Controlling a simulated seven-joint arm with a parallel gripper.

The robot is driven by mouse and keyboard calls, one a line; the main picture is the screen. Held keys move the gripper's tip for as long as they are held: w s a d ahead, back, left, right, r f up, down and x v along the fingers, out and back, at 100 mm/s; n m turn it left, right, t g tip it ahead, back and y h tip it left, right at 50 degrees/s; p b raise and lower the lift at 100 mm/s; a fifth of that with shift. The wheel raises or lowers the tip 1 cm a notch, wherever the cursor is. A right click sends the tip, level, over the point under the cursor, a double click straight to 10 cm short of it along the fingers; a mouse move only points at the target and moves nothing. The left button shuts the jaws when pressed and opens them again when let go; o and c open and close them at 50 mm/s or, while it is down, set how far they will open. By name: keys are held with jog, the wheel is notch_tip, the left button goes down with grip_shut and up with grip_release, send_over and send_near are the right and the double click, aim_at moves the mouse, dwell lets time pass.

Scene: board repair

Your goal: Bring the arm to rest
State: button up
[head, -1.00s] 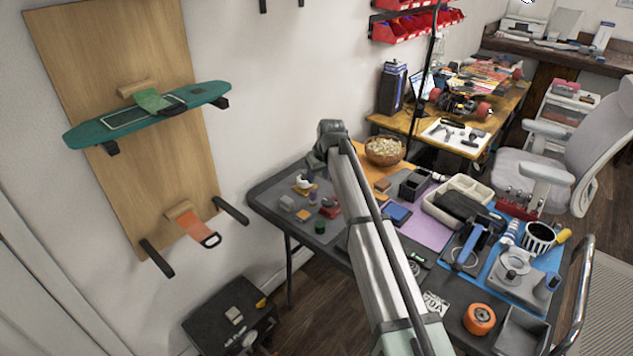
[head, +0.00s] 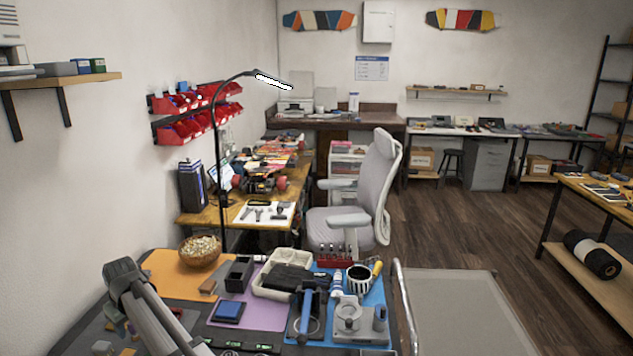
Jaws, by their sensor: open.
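My arm (head: 150,318) shows at the lower left of the head view. It reaches up from the bottom edge to a grey joint (head: 124,277) over the left part of the dark work table (head: 88,333). My gripper is not in view, so what it is near cannot be seen. The arm covers part of the table's left side.
On the table are a bowl (head: 200,252), a dark open box (head: 239,274), a beige tray (head: 268,292), a blue pad (head: 228,311) and a striped cup (head: 359,279). A lamp (head: 219,170) stands behind. A chair (head: 360,200) and open floor (head: 470,230) lie beyond.

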jog(key=s+d+f+m+h, duration=0.2)
jog(key=s+d+f+h, duration=0.2)
jog(key=s+d+f, duration=1.05)
jog(key=w+d+f+m+g+h, duration=0.1)
jog(key=d+f+m+h, duration=0.1)
jog(key=d+f, duration=1.1)
jog(key=w+d+f+m+g+h, duration=0.1)
jog(key=w+d+f+m, duration=0.1)
jog(key=d+f, duration=1.15)
jog(key=s+d+f+m+g, duration=0.1)
jog(key=s+d+m+g, duration=0.15)
jog(key=d, duration=0.75)
jog(key=s+d+f+m+g, duration=0.1)
jog(key=s+d, duration=0.3)
jog(key=d, duration=0.6)
jog(key=s+d+f+m+g+y, duration=0.1)
jog(key=s+d+m+g+y, duration=0.2)
jog(key=s+d, duration=0.8)
jog(key=s+y, duration=0.1)
jog(key=s, duration=0.2)
jog(key=shift+s+d+f+m, duration=0.2)
jog(key=shift+s+f+m, duration=0.15)
